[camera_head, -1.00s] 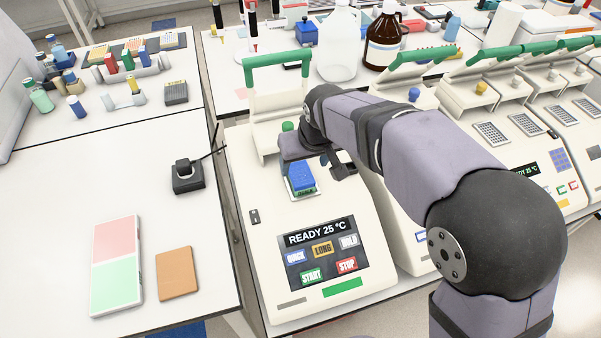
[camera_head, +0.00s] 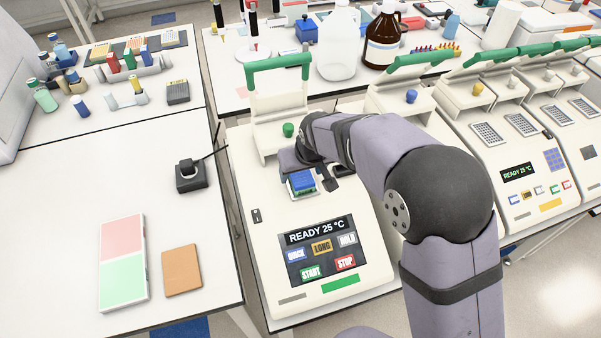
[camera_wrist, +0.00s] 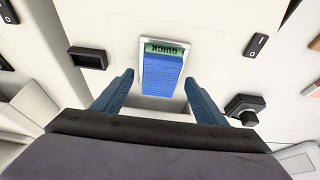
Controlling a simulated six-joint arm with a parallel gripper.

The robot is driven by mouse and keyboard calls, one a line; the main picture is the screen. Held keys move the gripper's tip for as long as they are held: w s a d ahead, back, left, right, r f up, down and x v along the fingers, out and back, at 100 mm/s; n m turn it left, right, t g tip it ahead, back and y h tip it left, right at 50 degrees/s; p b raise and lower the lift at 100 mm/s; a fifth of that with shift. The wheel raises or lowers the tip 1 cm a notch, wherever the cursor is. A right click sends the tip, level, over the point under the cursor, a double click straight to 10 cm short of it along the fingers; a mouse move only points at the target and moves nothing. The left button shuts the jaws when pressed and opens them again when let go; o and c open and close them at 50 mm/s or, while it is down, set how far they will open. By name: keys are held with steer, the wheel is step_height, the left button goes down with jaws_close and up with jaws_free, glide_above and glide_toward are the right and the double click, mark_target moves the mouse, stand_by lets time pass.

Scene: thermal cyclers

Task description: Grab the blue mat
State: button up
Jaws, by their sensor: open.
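The blue mat (camera_head: 302,183) lies on the block of the front thermal cycler (camera_head: 270,225), below its raised lid. In the wrist view the mat (camera_wrist: 163,80) is a bright blue rectangle in a pale frame, with a green strip marked QUICK at its far end. My gripper (camera_wrist: 159,77) is open, with one dark blue finger on each side of the mat and a gap on both sides. In the head view my gripper (camera_head: 305,170) is over the mat and partly hides it. The height of the fingertips above it is hard to tell.
The cycler's raised lid with a green handle (camera_head: 278,62) stands behind my gripper. More cyclers (camera_head: 510,150) stand to the right. A black device (camera_head: 190,176), a pink and green board (camera_head: 122,262) and an orange mat (camera_head: 182,270) lie on the left bench.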

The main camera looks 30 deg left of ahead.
mark_target(302, 177)
steer(key=c, duration=1.1)
steer(key=shift+c, duration=0.2)
steer(key=shift+r, duration=0.1)
step_height(302, 177, up, 10)
steer(key=b, duration=0.3)
